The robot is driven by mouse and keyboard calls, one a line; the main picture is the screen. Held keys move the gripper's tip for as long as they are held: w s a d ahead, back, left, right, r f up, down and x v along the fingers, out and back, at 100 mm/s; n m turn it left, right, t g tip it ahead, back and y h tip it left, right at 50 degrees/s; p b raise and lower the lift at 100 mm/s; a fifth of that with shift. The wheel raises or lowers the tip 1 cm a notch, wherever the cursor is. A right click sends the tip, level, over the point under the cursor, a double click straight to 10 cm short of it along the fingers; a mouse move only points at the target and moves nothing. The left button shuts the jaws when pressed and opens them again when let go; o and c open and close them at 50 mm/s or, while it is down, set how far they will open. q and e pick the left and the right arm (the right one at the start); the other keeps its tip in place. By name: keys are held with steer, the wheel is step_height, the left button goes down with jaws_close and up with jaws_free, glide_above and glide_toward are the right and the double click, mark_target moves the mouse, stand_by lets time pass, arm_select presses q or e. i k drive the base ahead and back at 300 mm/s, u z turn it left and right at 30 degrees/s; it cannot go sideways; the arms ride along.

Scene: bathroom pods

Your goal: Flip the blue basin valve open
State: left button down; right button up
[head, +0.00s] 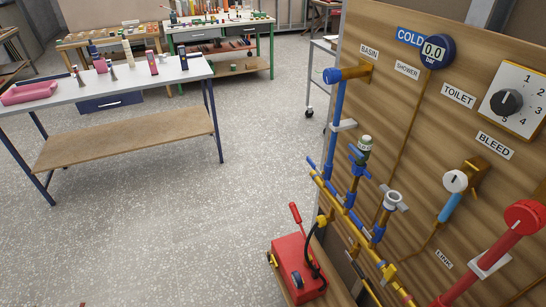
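A plywood panel (420,125) at the right carries pipes and labels. Under the BASIN label (369,51), a brass fitting (352,72) with a blue end (331,75) tops a blue vertical pipe (337,105). The pipe runs through a white clip down to a brass and blue manifold. A small blue lever-like part (311,163) shows near the pipe's foot. A blue fitting with side arms (358,156) stands to its right under a grey-green cap. I cannot tell which blue part is the basin valve's handle, or its position. Neither gripper is in view.
A red pump box (298,268) with a lever and black hose stands below the manifold. A red valve wheel (525,216), white gauge (455,181) and dial (507,102) are further right. A white-topped table (130,80) stands left. The speckled floor between is clear.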

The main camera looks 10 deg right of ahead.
mark_target(308, 159)
steer(key=z, duration=0.35)
steer(key=i, duration=1.05)
steer(key=z, duration=0.7)
